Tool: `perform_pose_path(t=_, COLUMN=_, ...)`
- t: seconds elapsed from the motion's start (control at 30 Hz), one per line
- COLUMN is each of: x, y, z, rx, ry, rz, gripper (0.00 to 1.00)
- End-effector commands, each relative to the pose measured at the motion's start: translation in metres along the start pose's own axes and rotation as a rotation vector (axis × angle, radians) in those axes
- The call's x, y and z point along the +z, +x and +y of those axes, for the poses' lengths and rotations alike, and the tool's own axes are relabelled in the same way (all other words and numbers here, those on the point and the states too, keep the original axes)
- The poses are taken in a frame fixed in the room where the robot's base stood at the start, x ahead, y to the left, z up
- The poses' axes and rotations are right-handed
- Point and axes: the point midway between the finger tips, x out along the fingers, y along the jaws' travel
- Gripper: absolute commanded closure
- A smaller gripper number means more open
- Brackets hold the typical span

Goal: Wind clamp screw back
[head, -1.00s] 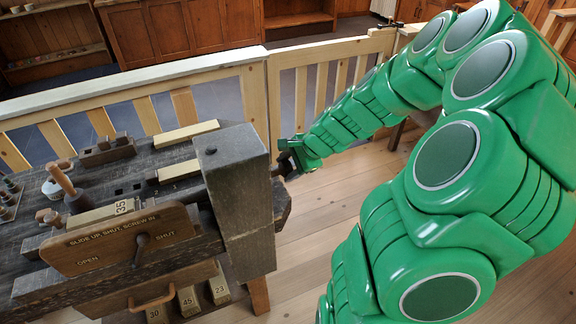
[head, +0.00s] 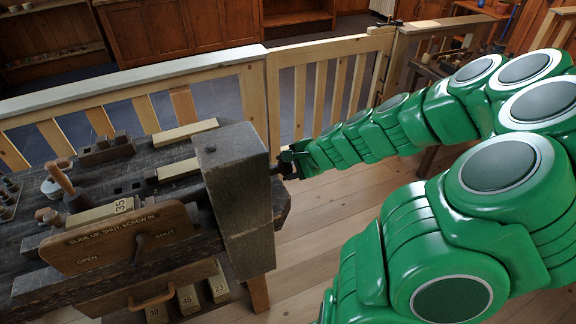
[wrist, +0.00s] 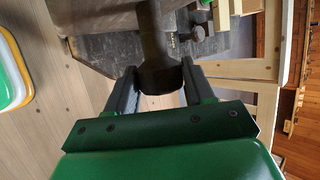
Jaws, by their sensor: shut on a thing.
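The clamp screw (wrist: 158,70) shows in the wrist view as a dark shaft with a wider, faceted end. My gripper (wrist: 160,82) is shut on that end, one dark finger on each side. In the head view my gripper (head: 288,162) is at the right side of the big grey block (head: 234,190) at the bench's end. The screw end is mostly hidden there by the block and the fingers. A wooden plate (head: 115,240) on the bench front reads "SLIDE UP, SHUT, SCREW IN", with a dark lever between OPEN and SHUT.
The dark bench (head: 140,175) carries wooden bars, a block marked 35 (head: 100,213) and a wooden-handled tool (head: 70,190). Blocks marked 30, 45 and 23 sit below. A pale railing (head: 150,90) runs behind. The floor (head: 310,240) right of the bench is clear.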

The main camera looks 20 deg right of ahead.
Motion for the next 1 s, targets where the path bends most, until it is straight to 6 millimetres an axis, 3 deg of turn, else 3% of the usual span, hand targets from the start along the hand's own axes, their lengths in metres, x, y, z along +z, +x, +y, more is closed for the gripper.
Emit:
perform_pose_path(t=0.1, x=0.001, y=0.001, z=0.000, rx=0.000, ry=-0.001, rz=-0.001, gripper=0.78)
perform_pose_path(t=0.13, x=0.001, y=0.001, z=0.000, rx=0.000, ry=-0.001, rz=-0.001, gripper=0.46)
perform_pose_path(t=0.27, x=0.001, y=0.001, z=0.000, rx=0.001, ry=-0.001, rz=-0.001, gripper=0.26)
perform_pose_path(t=0.67, x=0.000, y=-0.004, z=0.000, rx=0.000, ry=-0.001, rz=0.001, gripper=0.25)
perform_pose_path(t=1.0, x=-0.001, y=-0.041, z=0.000, rx=0.000, ry=-0.001, rz=0.003, gripper=0.25)
